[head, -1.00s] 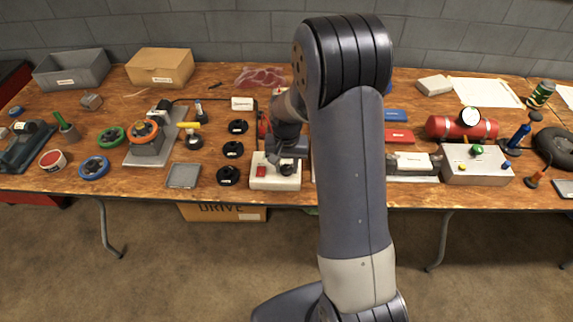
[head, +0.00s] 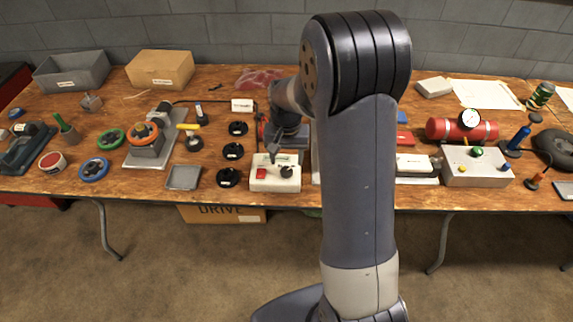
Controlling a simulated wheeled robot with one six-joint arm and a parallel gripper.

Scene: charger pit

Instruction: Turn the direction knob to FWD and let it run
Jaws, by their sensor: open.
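A cream control box (head: 272,186) stands near the bench's front edge, left of my upper arm. It has a red switch (head: 261,174) on its left and a round black knob (head: 286,171) on its right. Its markings and the knob's pointer are too small to read. My gripper (head: 273,157) is open and empty over the rear of the box, behind the knob and apart from it as far as I can see. My forearm and wrist hide the bench just behind the box.
Black discs (head: 233,151) stand left of the box. Further left is a machine with an orange ring (head: 145,134) on a grey plate. My upper arm hides mid-bench. A red cylinder with a gauge (head: 462,130) and a grey valve box (head: 476,168) are at right.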

